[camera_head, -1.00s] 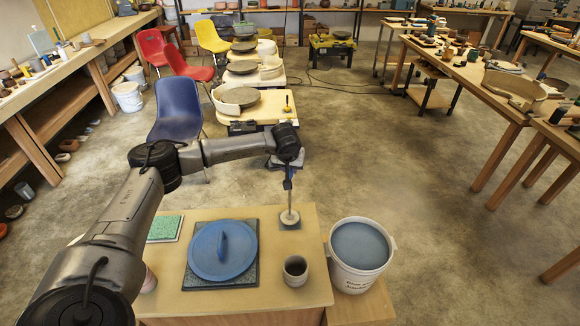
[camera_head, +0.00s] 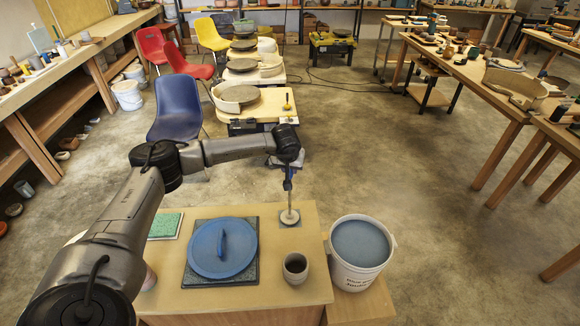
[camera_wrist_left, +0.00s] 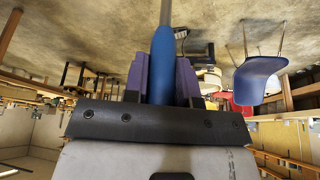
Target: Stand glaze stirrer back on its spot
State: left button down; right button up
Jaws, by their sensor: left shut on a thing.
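The glaze stirrer (camera_head: 289,205) has a blue handle, a thin shaft and a pale round foot. It stands upright in the head view, its foot (camera_head: 290,217) at a small dark square pad (camera_head: 296,223) on the table's far right part. Whether the foot touches the pad, I cannot tell. My left gripper (camera_head: 288,172) is shut on the handle from above. In the left wrist view the blue handle (camera_wrist_left: 162,65) sits between the purple fingers. My right gripper is not in view.
A blue lid (camera_head: 208,262) lies on a dark slab left of the pad. A small cup (camera_head: 295,267) stands in front of the pad. A white bucket (camera_head: 343,284) of blue glaze is at the right.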

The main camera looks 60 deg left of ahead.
pick_arm(q)
jog(key=shift+f, duration=0.25)
jog(key=c, duration=0.8)
grip_release()
jog(key=shift+c, duration=0.2)
jog(key=p+v, duration=0.4)
jog(key=shift+s+r, duration=0.1)
jog(key=shift+r, duration=0.2)
jog(key=shift+p+v, duration=1.4)
jog(key=shift+v, duration=0.25)
jog(key=shift+d, duration=0.1)
